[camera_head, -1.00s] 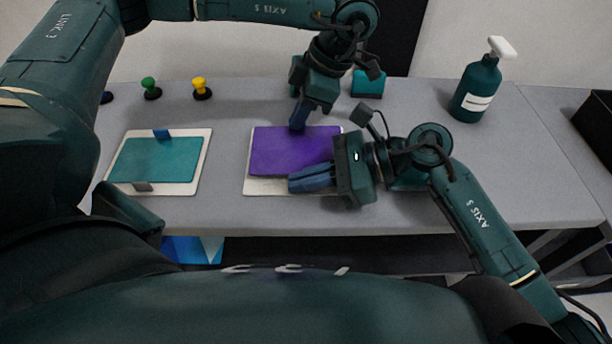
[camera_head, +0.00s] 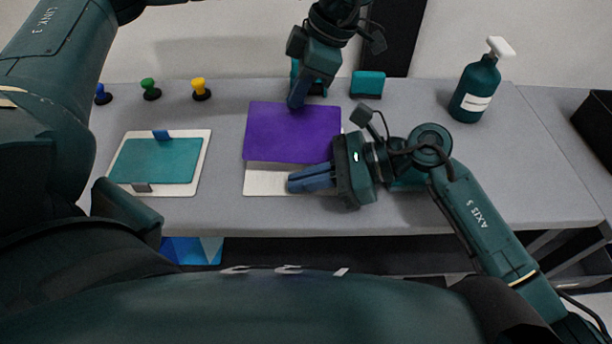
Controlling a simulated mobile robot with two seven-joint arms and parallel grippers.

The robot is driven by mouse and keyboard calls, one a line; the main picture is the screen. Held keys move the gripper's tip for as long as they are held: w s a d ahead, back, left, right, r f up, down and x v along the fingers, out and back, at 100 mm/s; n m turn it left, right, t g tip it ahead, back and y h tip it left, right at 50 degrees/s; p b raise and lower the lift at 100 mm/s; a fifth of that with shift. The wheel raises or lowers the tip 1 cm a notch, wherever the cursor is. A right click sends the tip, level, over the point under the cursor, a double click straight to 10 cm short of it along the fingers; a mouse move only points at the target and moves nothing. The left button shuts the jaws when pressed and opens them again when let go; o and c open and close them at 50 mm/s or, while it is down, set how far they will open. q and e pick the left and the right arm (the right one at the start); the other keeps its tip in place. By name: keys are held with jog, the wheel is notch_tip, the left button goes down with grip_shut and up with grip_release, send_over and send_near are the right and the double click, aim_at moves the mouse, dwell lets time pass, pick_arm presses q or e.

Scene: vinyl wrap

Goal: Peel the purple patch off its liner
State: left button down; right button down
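The purple patch (camera_head: 285,135) lies over the far part of its white liner (camera_head: 268,180), whose near strip is bare. My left gripper (camera_head: 296,101) is at the patch's far edge, fingers pointing down, and looks shut on that edge. Its fingertips are partly hidden, and I cannot tell how high the patch is raised. My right gripper (camera_head: 291,183) lies low over the bare near strip of the liner, fingers together and pointing left. I cannot tell whether it touches the liner.
A teal patch on a white liner (camera_head: 155,160) lies left, with a blue tab and a grey tab. Blue (camera_head: 103,95), green (camera_head: 151,90) and yellow (camera_head: 201,91) knobs stand behind. A teal block (camera_head: 368,84) and spray bottle (camera_head: 476,88) stand back right.

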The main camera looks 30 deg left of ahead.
pick_arm(q)
jog(key=shift+d+r, duration=0.1)
jog(key=shift+r, duration=0.45)
pick_arm(e)
jog(key=shift+s+f, duration=0.1)
jog(key=shift+f, duration=0.05)
jog(key=c, duration=1.5)
grip_release()
jog(key=shift+c, duration=0.2)
pick_arm(q)
jog(key=shift+f, duration=0.1)
